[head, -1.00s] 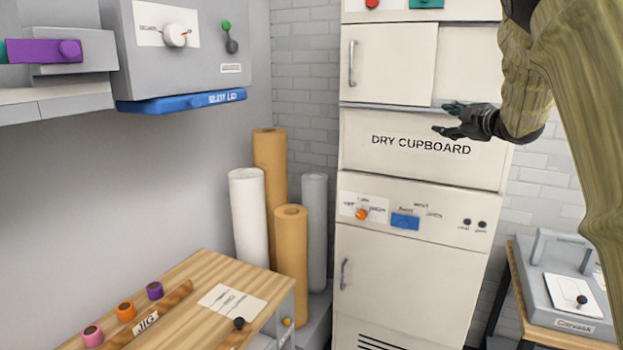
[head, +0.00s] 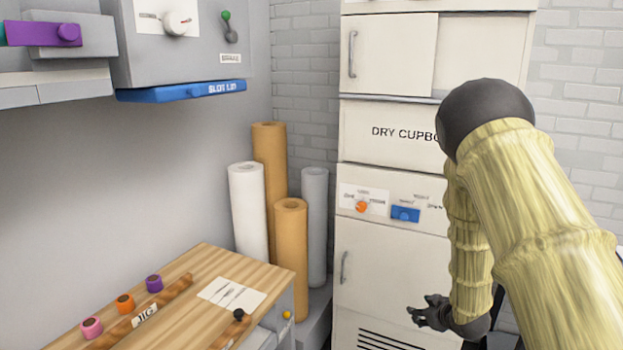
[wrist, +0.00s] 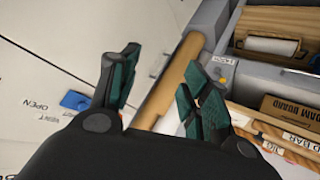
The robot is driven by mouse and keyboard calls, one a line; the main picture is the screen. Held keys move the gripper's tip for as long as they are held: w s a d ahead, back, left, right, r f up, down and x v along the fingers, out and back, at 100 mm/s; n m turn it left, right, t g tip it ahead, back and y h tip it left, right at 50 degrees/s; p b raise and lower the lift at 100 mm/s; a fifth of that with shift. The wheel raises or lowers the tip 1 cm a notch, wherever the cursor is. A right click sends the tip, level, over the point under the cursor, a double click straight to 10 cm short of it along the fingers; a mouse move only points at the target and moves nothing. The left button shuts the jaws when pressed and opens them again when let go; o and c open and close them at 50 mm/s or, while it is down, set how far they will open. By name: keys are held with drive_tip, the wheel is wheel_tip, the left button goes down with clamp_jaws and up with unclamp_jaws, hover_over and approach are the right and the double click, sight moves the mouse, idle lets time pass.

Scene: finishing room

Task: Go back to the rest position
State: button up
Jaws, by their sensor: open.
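My gripper (head: 424,312) shows in the head view in front of the lower door of the dry cupboard (head: 390,265). My arm bends down to it from the right and hides part of the cupboard's lettering and control panel. In the wrist view my gripper (wrist: 158,92) has its two green-padded fingers well apart. Nothing is held between them. Behind the fingers lies a tan roll (wrist: 172,82).
A wooden bench (head: 215,265) with pink, orange and purple pieces stands at the lower left. Upright rolls (head: 290,250) stand between it and the cupboard. A blue slot lid (head: 180,91) juts out at the upper left. Space before the cupboard looks clear.

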drive_tip(key=s+a+f+m+g+h+b, duration=0.1)
drive_tip(key=s+a+f+m+g, duration=0.1)
drive_tip(key=s+f, duration=0.85)
drive_tip(key=s+a+f+m+g, duration=0.2)
drive_tip(key=s+a+f+g, duration=0.1)
drive_tip(key=s+f, duration=0.8)
drive_tip(key=s+a+f+m+g, duration=0.1)
drive_tip(key=s+f, duration=0.1)
drive_tip(key=s, duration=0.7)
drive_tip(key=s+a+f+g+b, duration=0.1)
drive_tip(key=s+a+f+g, duration=0.1)
drive_tip(key=s, duration=0.8)
drive_tip(key=s+a+f+m+g, duration=0.1)
drive_tip(key=s+f+g, duration=0.1)
drive_tip(key=s, duration=0.7)
drive_tip(key=shift+s+a+m+b, duration=0.15)
drive_tip(key=shift+a+m+b, duration=0.15)
drive_tip(key=shift+b, duration=0.1)
